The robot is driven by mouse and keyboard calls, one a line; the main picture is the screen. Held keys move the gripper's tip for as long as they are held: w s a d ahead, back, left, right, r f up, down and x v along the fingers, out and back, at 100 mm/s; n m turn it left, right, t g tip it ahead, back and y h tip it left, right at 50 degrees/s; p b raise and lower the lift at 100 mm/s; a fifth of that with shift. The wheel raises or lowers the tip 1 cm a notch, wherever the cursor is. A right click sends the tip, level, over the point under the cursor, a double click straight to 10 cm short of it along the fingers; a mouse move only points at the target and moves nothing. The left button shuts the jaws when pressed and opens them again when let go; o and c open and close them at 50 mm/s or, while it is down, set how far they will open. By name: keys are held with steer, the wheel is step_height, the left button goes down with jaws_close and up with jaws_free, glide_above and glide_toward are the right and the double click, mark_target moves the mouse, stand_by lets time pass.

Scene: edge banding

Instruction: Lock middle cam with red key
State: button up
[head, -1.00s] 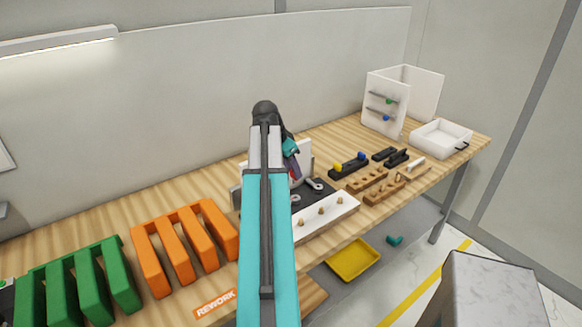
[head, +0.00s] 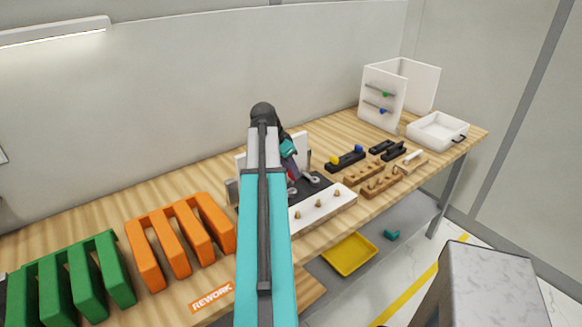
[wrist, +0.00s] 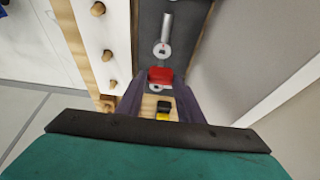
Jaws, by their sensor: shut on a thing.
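My gripper (wrist: 158,98) is shut on the red key (wrist: 160,76), which sits between the dark fingertips in the wrist view. The key is over or against a round metal cam (wrist: 157,88), mostly hidden by the key and fingers; I cannot tell if it is seated. Another cam (wrist: 162,50) with a straight lever stands just beyond it on the dark plate (wrist: 181,18). In the head view my gripper (head: 291,175) points down at the fixture, and a cam lever (head: 311,178) shows to its right. My arm hides part of the fixture.
A white strip with wooden pegs (head: 347,196) lies in front of the dark plate. Orange racks (head: 180,236) and green racks (head: 72,275) stand left. Wooden peg blocks (head: 380,184), a white tray (head: 437,131) and a white panel stand (head: 382,104) are right.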

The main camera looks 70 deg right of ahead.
mark_target(290, 178)
steer(key=shift+f+b, duration=0.5)
steer(key=shift+f, duration=0.7)
steer(key=shift+f+b, duration=0.4)
steer(key=shift+f, duration=0.6)
stand_by(2.6)
